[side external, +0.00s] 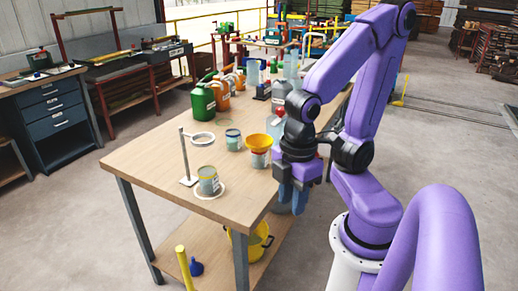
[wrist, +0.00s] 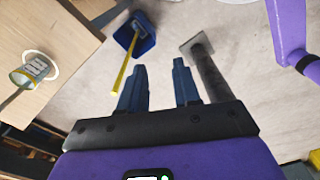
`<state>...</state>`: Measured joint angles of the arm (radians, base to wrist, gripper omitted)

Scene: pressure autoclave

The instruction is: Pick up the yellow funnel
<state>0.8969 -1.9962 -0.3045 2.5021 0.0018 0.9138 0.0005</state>
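The yellow funnel (side external: 259,142) is an orange-yellow cone. It sits wide end up on the wooden table, apparently in the top of a small container (side external: 259,159). My gripper (side external: 291,197) hangs beside the table's right edge, to the right of the funnel and lower in the picture. Its two blue fingers point down. In the wrist view the gripper (wrist: 160,82) has its fingers apart with nothing between them. The funnel does not show in the wrist view.
A ring stand (side external: 186,160) and a jar (side external: 208,180) on a white ring stand near the table's front. A grey-lidded jar (side external: 233,139) is left of the funnel. Green jug (side external: 203,102) and bottles stand behind.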

